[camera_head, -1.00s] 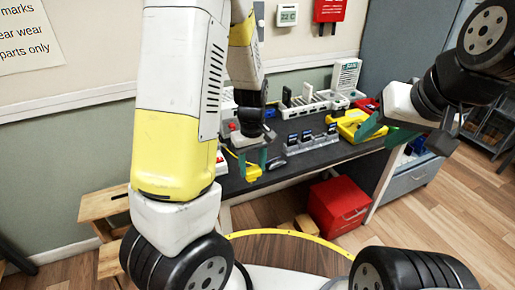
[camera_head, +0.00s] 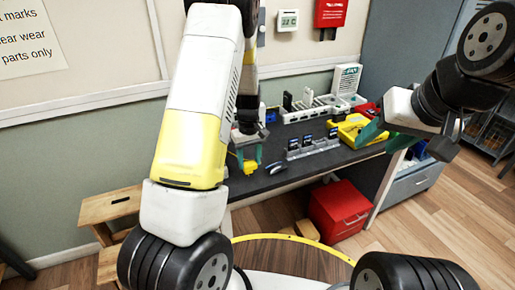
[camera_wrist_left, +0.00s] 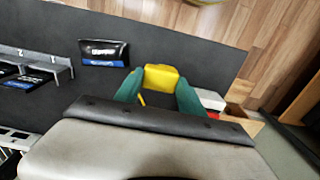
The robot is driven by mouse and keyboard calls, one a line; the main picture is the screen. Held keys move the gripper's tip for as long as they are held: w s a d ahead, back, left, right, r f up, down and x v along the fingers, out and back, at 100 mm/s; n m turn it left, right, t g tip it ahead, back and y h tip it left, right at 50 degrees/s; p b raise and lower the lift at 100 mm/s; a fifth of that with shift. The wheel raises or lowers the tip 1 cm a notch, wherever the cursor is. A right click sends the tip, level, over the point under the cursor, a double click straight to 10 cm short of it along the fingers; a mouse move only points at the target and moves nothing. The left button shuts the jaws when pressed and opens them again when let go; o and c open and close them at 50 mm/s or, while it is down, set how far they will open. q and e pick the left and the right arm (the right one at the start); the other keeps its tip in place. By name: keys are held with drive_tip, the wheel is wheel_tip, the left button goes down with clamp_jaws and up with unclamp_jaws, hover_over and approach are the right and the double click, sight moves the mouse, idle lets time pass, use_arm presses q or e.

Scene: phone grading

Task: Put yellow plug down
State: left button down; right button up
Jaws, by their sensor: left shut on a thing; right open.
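The yellow plug (camera_head: 250,167) is between the green fingers of my left gripper (camera_head: 248,157), at the left part of the dark table (camera_head: 290,172). In the left wrist view the yellow plug (camera_wrist_left: 161,78) shows between the two green fingertips of the left gripper (camera_wrist_left: 160,92), which is shut on it. Whether the plug touches the tabletop I cannot tell. My right gripper (camera_head: 390,134) is open and empty, at the right of the table. Part of the left gripper is hidden behind my left arm.
A grey rack with several phones (camera_head: 312,147) stands right of the plug. A dark phone-like object (camera_head: 276,168) lies close beside it; it shows in the left wrist view (camera_wrist_left: 103,53). A yellow tray (camera_head: 352,130) is further right. A red box (camera_head: 338,210) stands on the floor.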

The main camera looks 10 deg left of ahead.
sight(249, 163)
use_arm(q)
drive_tip(key=shift+f, duration=0.1)
drive_tip(key=shift+f, duration=0.5)
drive_tip(key=c, duration=0.7)
unclamp_jaws()
drive_tip(key=shift+r, duration=0.15)
wheel_tip(249, 163, up, 13)
drive_tip(key=s+d+r+m+t+h, duration=0.1)
drive_tip(key=s+r+m+t, duration=0.2)
drive_tip(key=s+r, duration=0.5)
drive_tip(key=s+d+r+m+t+h, duration=0.1)
drive_tip(key=s+r+m+t, duration=0.2)
drive_tip(key=s+r, duration=0.6)
drive_tip(key=s+m, duration=0.1)
drive_tip(key=s, duration=0.6)
drive_tip(key=shift+s, duration=0.15)
